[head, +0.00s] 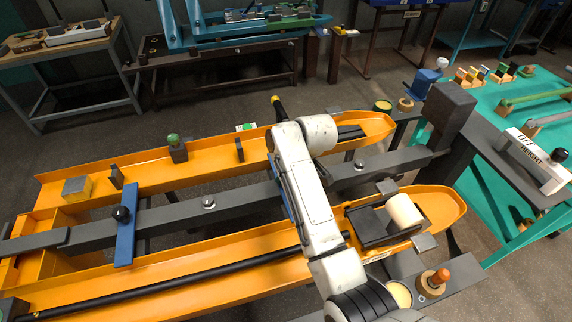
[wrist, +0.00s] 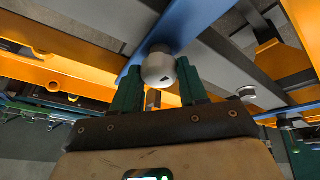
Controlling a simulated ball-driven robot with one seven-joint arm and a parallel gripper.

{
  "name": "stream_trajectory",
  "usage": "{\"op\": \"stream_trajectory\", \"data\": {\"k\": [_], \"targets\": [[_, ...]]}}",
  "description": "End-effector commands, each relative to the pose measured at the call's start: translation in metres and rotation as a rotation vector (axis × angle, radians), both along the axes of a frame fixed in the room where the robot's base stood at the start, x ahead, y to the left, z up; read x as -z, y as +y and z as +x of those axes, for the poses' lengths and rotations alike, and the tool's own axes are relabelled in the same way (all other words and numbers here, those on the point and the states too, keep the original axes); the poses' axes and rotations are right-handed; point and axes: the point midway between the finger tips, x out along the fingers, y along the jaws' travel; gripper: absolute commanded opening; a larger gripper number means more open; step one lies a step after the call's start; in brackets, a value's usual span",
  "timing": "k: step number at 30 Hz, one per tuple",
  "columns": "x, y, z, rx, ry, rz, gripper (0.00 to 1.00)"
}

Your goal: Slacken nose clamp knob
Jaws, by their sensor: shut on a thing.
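The nose clamp knob (wrist: 158,68) is a pale grey ball with a small dark triangular mark, in the middle of the wrist view. It sits at a blue clamp bar (wrist: 190,32) that crosses a grey beam. The green fingers of my gripper (wrist: 161,76) stand on both sides of the knob and are shut on it. In the head view my white arm hides the gripper and this knob; only a blue edge of the clamp bar (head: 287,192) shows beside the arm. The orange fork frame (head: 215,150) lies under the clamps.
A second blue clamp bar (head: 126,245) with a black knob (head: 121,214) crosses the grey beam (head: 240,196) at left. A cream roller (head: 404,212) sits in the near fork. An orange-topped peg (head: 441,276) stands front right. A dark upright block (head: 448,108) rises near the tips.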

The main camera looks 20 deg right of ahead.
Motion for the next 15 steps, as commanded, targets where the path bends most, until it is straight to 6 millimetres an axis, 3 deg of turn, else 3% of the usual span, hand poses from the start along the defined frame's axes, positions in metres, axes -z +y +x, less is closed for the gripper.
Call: {"op": "stream_trajectory", "data": {"k": [15], "targets": [[0.0022,-0.0010,-0.0004,-0.203,0.004,0.000,0.12]]}}
